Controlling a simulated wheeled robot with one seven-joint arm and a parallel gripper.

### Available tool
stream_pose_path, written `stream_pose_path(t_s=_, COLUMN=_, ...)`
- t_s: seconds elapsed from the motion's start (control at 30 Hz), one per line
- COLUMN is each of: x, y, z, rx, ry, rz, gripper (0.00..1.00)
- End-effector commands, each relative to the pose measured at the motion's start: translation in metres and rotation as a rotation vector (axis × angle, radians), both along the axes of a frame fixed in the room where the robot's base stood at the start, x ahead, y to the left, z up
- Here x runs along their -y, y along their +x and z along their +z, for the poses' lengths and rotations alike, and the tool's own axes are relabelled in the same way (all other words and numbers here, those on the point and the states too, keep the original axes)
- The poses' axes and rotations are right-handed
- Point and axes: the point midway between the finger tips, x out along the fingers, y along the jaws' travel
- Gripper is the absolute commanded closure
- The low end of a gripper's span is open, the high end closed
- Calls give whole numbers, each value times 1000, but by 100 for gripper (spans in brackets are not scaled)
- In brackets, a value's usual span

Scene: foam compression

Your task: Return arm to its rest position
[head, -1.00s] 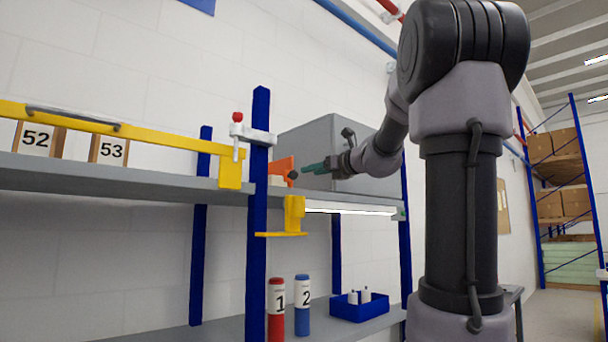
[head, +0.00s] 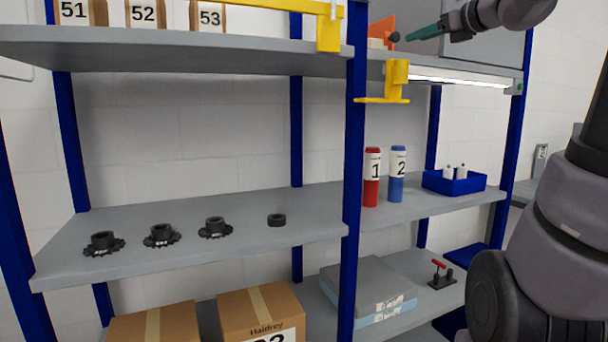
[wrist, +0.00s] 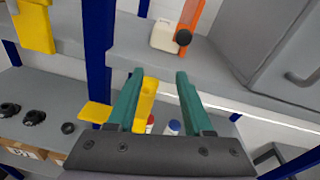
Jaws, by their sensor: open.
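My gripper (head: 409,37) shows at the top right of the head view, its teal fingers pointing left toward an orange piece with a black knob (head: 395,37). In the wrist view the gripper (wrist: 158,74) has its two teal fingers well apart, with nothing held between them. A yellow bracket (wrist: 147,98) shows in the gap beyond the fingers. The black knob (wrist: 183,37) of the orange piece is ahead of the fingers in that view. My arm is stretched out at upper-shelf height; part of it is cut off by the frame.
Blue posts (head: 355,150) carry several grey shelves. The yellow bracket (head: 397,82) hangs below the upper shelf. Red and blue canisters (head: 371,192) and a blue bin (head: 454,184) stand on the middle shelf. A grey slab (head: 365,278) and a red-handled clamp (head: 440,275) are lower down.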

Motion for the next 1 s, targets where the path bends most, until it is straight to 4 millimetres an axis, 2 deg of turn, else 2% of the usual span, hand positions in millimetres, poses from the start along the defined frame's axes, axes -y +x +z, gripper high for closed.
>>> stream_pose_path(t_s=0.1, x=-48, y=-35, z=-48, rx=-9, ry=-357, rz=139, gripper=49)
stream_pose_path(t_s=0.23, x=-92, y=-90, z=-120, rx=27, ry=-889, rz=379, gripper=49)
stream_pose_path(t_s=0.3, x=-103, y=-121, z=-158, rx=70, ry=-1178, rz=530, gripper=49)
stream_pose_path(t_s=0.4, x=-107, y=-159, z=-202, rx=146, ry=-1535, rz=738, gripper=49)
stream_pose_path(t_s=0.5, x=-102, y=-185, z=-232, rx=217, ry=-1803, rz=908, gripper=49)
stream_pose_path(t_s=0.6, x=-96, y=-200, z=-249, rx=267, ry=-1970, rz=1024, gripper=49)
stream_pose_path(t_s=0.7, x=-92, y=-206, z=-256, rx=291, ry=-2046, rz=1078, gripper=49)
stream_pose_path(t_s=1.0, x=-91, y=-207, z=-257, rx=295, ry=-2060, rz=1088, gripper=49)
